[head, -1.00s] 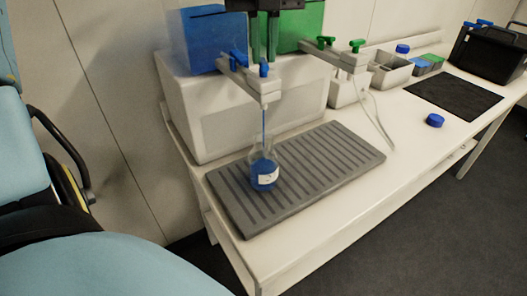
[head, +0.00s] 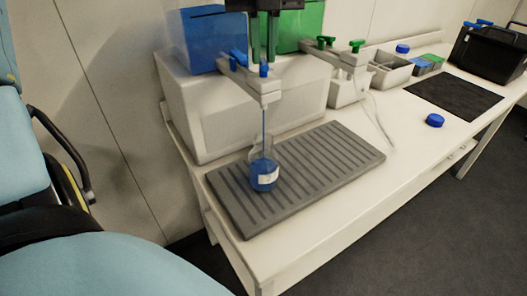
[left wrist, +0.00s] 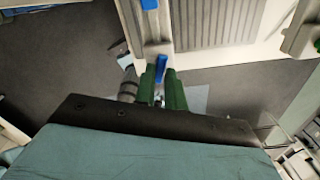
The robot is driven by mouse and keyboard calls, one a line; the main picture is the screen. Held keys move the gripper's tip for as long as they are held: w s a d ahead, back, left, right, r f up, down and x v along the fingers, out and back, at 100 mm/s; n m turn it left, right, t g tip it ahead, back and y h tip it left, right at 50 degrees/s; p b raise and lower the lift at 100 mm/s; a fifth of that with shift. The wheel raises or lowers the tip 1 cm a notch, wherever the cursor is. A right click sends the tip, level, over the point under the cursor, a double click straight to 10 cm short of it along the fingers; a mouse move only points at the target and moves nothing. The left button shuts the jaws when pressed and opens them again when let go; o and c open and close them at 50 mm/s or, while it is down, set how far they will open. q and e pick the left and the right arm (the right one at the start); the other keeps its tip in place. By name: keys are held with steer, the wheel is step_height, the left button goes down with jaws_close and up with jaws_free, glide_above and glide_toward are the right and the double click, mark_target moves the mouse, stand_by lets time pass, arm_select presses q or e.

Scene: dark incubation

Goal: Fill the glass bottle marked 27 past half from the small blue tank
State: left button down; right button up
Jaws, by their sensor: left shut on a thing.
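The glass bottle (head: 264,177) stands upright on the grey ribbed drip tray (head: 222,187), with blue liquid in its lower part and a white label whose number is too small to read. A thin blue stream (head: 264,122) runs from the tap spout (head: 264,98) into its mouth. The small blue tank (head: 212,38) is on the white stand behind. My left gripper (head: 265,58) is shut on the blue tap lever (head: 264,70) above the bottle; the lever (left wrist: 161,68) also shows between the green fingers in the left wrist view. My right gripper is not in view.
A second blue lever (head: 238,57) is just left of the held one. A green tank (head: 306,25) with green levers is at right. A loose blue cap (head: 435,120), a black mat (head: 454,94) and bins (head: 391,72) are further right. The table front is clear.

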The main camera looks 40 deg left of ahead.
arm_select(q)
steer(key=m+p, duration=0.2)
steer(key=m, duration=0.3)
steer(key=shift+r+m, duration=0.1)
steer(key=shift+m, duration=0.3)
steer(key=m+p, duration=0.1)
steer(key=m, duration=0.3)
steer(key=m+p, duration=0.1)
steer(key=m, duration=0.2)
steer(key=shift+m, duration=0.4)
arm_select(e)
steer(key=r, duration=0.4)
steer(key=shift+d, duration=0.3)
arm_select(q)
steer(key=c, duration=1.3)
jaws_free()
